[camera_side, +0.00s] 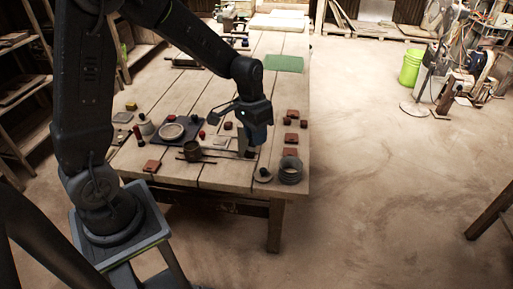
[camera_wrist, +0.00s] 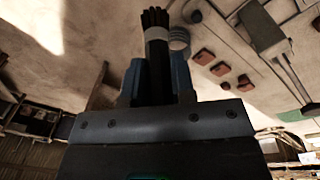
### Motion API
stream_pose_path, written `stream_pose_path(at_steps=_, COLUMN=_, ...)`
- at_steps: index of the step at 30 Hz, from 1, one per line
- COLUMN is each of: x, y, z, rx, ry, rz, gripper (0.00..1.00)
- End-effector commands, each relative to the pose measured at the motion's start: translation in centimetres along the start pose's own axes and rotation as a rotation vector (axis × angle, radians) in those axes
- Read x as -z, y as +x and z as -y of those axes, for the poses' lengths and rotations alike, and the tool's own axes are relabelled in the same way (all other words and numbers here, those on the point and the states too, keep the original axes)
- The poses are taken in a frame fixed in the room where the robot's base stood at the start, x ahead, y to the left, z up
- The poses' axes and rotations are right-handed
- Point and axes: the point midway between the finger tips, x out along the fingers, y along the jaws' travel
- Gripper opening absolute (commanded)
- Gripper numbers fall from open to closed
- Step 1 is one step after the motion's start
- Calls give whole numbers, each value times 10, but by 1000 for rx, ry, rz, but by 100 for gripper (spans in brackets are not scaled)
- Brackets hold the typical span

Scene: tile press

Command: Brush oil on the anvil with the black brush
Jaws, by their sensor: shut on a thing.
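My gripper (camera_side: 257,138) is low over the right front part of the plank table. In the wrist view its blue fingers (camera_wrist: 158,78) are shut on the black brush (camera_wrist: 157,60), a dark handle with a pale band and dark bristles pointing away from the gripper. In the side view the brush cannot be made out apart from the gripper. A dark flat block (camera_wrist: 262,28) with a bar beside it lies to the right in the wrist view; I cannot tell whether it is the anvil. A brown cup (camera_side: 192,152) stands left of the gripper; its contents are not visible.
A grey ring (camera_side: 290,171) stands near the front right corner, next to a dark knobbed piece (camera_side: 263,175). Several red tiles (camera_side: 291,151) lie along the right edge. A black tray (camera_side: 158,133) with a pale round dish (camera_side: 172,131) lies left. A green mat (camera_side: 284,64) lies farther back.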

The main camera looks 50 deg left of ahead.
Motion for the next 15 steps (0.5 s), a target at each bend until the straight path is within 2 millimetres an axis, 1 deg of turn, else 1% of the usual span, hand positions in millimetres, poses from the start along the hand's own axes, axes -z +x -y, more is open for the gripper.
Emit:
stream_pose_path(at_steps=1, x=2, y=-9, z=2, rx=1, ry=-2, rz=-4, gripper=0)
stream_pose_path(at_steps=2, x=5, y=-6, z=9, rx=1, ry=-5, rz=0, gripper=0)
stream_pose_path(at_steps=8, x=23, y=-9, z=47, rx=1, ry=-7, rz=1, gripper=0)
stream_pose_path(at_steps=11, x=32, y=-12, z=73, rx=0, ry=-8, rz=1, gripper=0)
stream_pose_path(at_steps=14, x=41, y=-14, z=106, rx=0, ry=-11, rz=2, gripper=0)
stream_pose_path(at_steps=15, x=44, y=-15, z=122, rx=0, ry=-12, rz=0, gripper=0)
